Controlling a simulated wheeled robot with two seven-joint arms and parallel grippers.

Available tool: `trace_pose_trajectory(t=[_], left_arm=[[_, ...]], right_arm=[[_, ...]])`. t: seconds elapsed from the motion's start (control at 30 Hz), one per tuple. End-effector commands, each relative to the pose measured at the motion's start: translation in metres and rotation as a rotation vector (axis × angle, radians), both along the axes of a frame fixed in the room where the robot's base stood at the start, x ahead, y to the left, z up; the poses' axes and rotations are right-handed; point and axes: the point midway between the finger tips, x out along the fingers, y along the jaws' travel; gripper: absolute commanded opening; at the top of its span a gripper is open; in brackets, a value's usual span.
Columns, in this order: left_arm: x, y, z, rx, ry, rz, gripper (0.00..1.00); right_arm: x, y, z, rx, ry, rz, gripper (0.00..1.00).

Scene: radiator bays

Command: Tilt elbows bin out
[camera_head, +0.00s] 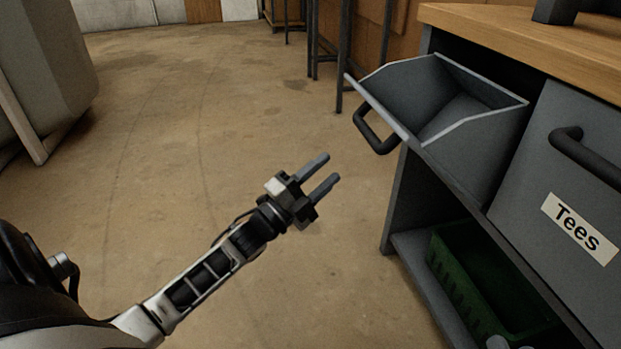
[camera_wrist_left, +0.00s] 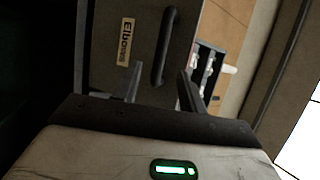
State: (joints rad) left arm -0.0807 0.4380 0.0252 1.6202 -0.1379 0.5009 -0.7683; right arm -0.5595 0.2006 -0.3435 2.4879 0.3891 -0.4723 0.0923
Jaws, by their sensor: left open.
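The elbows bin (camera_head: 408,84) is a grey tilt-out bin at the left end of the workbench. It is tilted out, its open top facing up, and I see no parts in the visible inside. Its dark bar handle (camera_head: 372,137) hangs on the front. In the left wrist view, the bin's grey front carries an "Elbows" label (camera_wrist_left: 126,42) and the handle (camera_wrist_left: 163,47). My left gripper (camera_head: 330,168) is open and empty, below and left of the handle, apart from it, fingers pointing toward it. My right gripper is not in view.
The shut Tees bin (camera_head: 545,165) sits right of the elbows bin, under the wooden worktop (camera_head: 500,35). A green crate (camera_head: 447,270) stands on the low shelf. Dark metal legs (camera_head: 344,60) stand behind the bin.

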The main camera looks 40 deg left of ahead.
Motion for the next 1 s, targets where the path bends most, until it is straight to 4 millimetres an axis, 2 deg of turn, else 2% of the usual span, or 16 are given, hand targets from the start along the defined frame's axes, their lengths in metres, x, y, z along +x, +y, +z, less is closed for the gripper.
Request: trace_pose_trajectory(t=[0.1, 0.23, 0.83, 0.93, 1.0], left_arm=[[-0.018, 0.005, -0.007, -0.001, 0.003, 0.001, 0.41], [-0.027, 0.008, -0.012, 0.0, 0.001, 0.001, 0.41], [-0.03, 0.009, -0.013, 0.001, 0.0, 0.0, 0.41], [-0.03, 0.009, -0.005, 0.001, 0.0, 0.0, 0.41], [-0.03, 0.009, 0.011, 0.001, -0.001, 0.0, 0.41]], right_arm=[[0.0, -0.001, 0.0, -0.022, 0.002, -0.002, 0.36], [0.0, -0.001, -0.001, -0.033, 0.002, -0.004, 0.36], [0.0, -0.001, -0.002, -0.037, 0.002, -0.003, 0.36], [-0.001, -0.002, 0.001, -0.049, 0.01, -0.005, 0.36], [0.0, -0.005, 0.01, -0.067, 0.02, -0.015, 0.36]])
